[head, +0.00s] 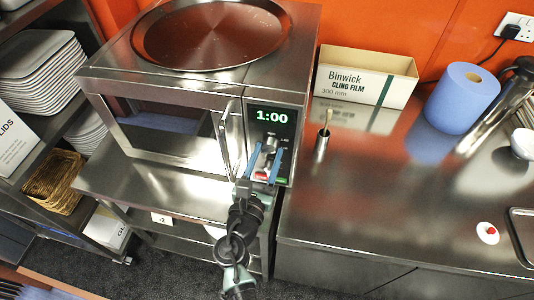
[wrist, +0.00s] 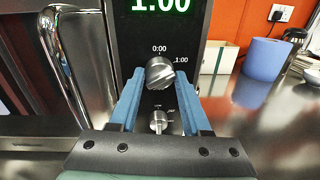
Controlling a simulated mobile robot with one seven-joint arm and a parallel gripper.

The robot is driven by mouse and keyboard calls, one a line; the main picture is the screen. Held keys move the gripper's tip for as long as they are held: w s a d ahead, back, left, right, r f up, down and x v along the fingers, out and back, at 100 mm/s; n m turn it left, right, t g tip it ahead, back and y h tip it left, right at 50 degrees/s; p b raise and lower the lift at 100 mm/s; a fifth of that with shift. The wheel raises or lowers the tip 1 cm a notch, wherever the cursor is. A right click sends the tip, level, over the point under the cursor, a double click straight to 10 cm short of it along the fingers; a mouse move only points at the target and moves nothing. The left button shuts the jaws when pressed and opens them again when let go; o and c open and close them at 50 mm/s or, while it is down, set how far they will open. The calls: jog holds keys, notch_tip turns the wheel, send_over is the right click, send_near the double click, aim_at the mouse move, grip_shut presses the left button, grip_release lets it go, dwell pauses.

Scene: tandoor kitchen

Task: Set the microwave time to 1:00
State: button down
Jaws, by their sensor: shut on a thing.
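The microwave (head: 160,125) stands on a steel shelf unit, its door closed. Its display (head: 271,117) reads 1:00 in green; the lower part of these digits also shows in the wrist view (wrist: 160,5). Below it is the round metal timer knob (wrist: 160,73), with marks 0:00 above and 1:00 at its upper right. My gripper (wrist: 158,82) has its blue fingers on either side of this knob and is shut on it. A smaller knob (wrist: 158,121) sits lower, between the fingers and apart from them. In the head view my gripper (head: 263,160) is in front of the control panel.
The door handle (wrist: 67,70) stands out close left of my gripper. A large round tray (head: 210,32) lies on the microwave. The counter's middle is clear.

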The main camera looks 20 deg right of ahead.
jog(key=shift+c, duration=1.8)
grip_release()
jog(key=shift+s+a, duration=0.1)
jog(key=b+v, duration=0.2)
jog(key=v, duration=1)
jog(key=shift+s+a, duration=0.3)
